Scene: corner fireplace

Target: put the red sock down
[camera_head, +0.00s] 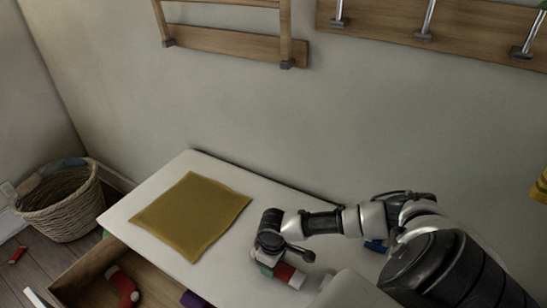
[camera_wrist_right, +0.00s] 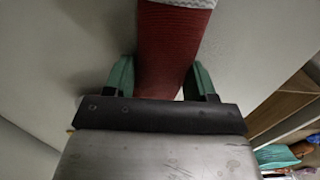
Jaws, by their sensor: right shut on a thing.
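My right gripper (camera_head: 266,268) is low over the right part of the white top (camera_head: 165,238). It is shut on a red sock with a white cuff (camera_head: 284,272). In the right wrist view the red sock (camera_wrist_right: 172,48) lies between the two green fingers (camera_wrist_right: 158,78), its white cuff at the upper edge. I cannot tell whether the sock touches the white top. A second red sock (camera_head: 122,287) lies in the open wooden drawer (camera_head: 85,278) below. My left gripper is out of view.
A mustard cloth (camera_head: 190,215) lies flat on the white top, left of my gripper. A wicker basket (camera_head: 62,212) stands on the floor at left, with a small red thing (camera_head: 18,255) near it. A purple thing (camera_head: 193,299) shows in the drawer. Hooks (camera_head: 424,22) hang above.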

